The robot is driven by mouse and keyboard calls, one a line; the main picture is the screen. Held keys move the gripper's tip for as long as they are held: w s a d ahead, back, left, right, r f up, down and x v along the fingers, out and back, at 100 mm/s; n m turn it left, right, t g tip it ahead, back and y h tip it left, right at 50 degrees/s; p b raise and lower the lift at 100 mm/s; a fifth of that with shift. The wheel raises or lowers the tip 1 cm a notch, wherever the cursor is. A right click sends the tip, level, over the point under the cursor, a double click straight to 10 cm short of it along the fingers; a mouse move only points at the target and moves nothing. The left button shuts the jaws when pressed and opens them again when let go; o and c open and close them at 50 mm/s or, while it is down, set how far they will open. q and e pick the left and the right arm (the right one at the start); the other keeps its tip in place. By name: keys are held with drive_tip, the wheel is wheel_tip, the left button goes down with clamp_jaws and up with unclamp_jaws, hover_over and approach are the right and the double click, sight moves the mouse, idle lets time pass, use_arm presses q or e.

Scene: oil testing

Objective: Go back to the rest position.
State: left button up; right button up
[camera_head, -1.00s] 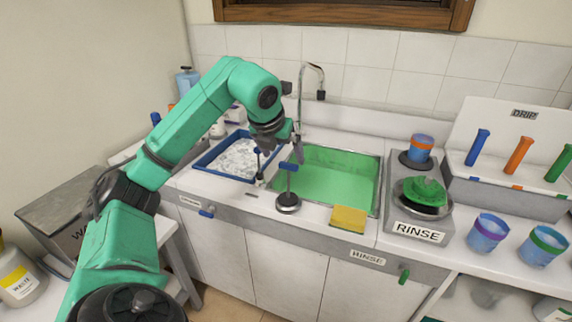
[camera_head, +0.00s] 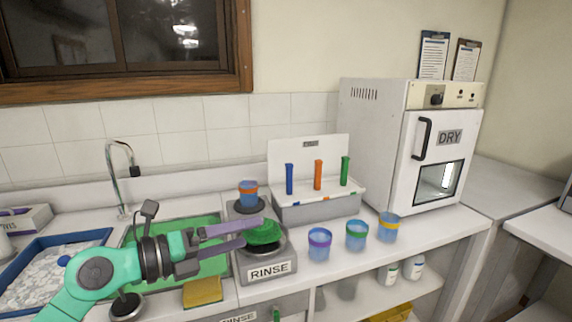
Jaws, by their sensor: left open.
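My left gripper (camera_head: 238,236) comes in from the left, over the green sink (camera_head: 207,270) and the near edge of the rinse station. Its two grey fingers point right and are apart, with nothing seen between them. In the picture the fingertips overlap the left side of the green object (camera_head: 264,233) on the rinse station; whether they touch it I cannot tell. My right gripper is not in view.
Behind are a drip rack (camera_head: 318,207) with three tubes and a dryer (camera_head: 433,150).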

use_arm(q)
drive_tip(key=w+a+r+n+t+y, duration=0.15)
drive_tip(key=a+r+n+t, duration=0.35)
drive_tip(key=n+t, duration=0.65)
drive_tip(key=w+a+f+n+y, duration=0.1)
drive_tip(key=a+f+n+y, duration=0.4)
drive_tip(key=n+y, duration=0.5)
drive_tip(key=s+a+f+n+g+y, duration=0.1)
drive_tip(key=a+f+n+g+y, duration=0.1)
drive_tip(key=a+f+n+g, duration=0.3)
drive_tip(key=s+a+f+n+g+y, duration=0.1)
drive_tip(key=a+f+n+y, duration=0.2)
drive_tip(key=f, duration=0.5)
drive_tip(key=s+d+f+n+g+h, duration=0.2)
drive_tip(key=s+f+g, duration=0.4)
drive_tip(key=s+f, duration=0.35)
drive_tip(key=s+d+f+n+g+h, duration=0.2)
drive_tip(key=s+f+g, duration=0.3)
drive_tip(key=s+f, duration=0.5)
wheel_tip(320, 180, down, 23)
drive_tip(key=s+g, duration=0.2)
drive_tip(key=s+a+f+g, duration=0.1)
drive_tip(key=s+a+f, duration=0.1)
drive_tip(key=s+f, duration=1.3)
drive_tip(key=shift+s+a+f, duration=0.3)
drive_tip(key=shift+s+f, duration=0.1)
drive_tip(key=shift+s, duration=0.5)
